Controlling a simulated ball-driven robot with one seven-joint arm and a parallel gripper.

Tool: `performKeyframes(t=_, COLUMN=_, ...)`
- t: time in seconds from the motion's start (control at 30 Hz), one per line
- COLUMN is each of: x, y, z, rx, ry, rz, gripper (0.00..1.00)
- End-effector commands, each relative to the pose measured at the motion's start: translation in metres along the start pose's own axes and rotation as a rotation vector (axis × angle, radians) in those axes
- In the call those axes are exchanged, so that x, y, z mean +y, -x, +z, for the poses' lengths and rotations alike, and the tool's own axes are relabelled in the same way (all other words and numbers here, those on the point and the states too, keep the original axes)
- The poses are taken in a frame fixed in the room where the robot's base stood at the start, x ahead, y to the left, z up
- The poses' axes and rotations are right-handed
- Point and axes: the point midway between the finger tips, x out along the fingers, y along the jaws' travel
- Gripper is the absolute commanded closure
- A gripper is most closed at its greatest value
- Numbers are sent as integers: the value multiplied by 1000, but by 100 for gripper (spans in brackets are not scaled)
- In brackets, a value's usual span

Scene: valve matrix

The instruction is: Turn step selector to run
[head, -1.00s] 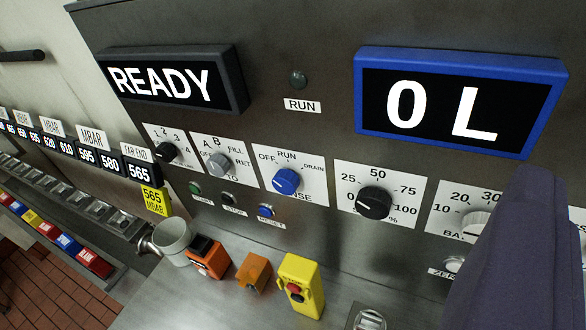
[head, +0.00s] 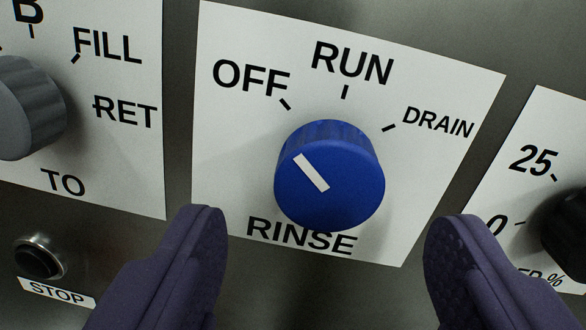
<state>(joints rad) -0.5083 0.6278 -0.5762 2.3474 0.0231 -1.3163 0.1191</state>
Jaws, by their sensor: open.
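The step selector appears to be the blue knob (head: 335,205) on a white plate (head: 235,190) marked OFF, RUN, DRAIN and, below, RINSE. Its white pointer line slants to the upper left, toward the OFF mark. The RUN mark is straight above the knob. My gripper (head: 330,222) is open and empty. One dark purple finger is low left of the knob and the other low right, with clear gaps on both sides. Neither finger appears to touch the knob.
A grey knob (head: 25,110) with FILL, RET and TO marks is at the left edge. Below it is a black STOP button (head: 38,260). A black dial (head: 568,225) with a 25 mark is at the right edge. Bare metal panel lies between the plates.

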Motion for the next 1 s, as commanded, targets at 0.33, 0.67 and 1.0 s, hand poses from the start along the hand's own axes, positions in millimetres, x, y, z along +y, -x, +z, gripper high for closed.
performKeyframes(t=0.33, x=0, y=-29, z=0, rx=-1, ry=-1, rz=1, gripper=31)
performKeyframes(t=0.67, x=0, y=-29, z=0, rx=-1, ry=-1, rz=1, gripper=70)
performKeyframes(t=1.0, x=0, y=-28, z=1, rx=0, ry=-27, rz=2, gripper=87)
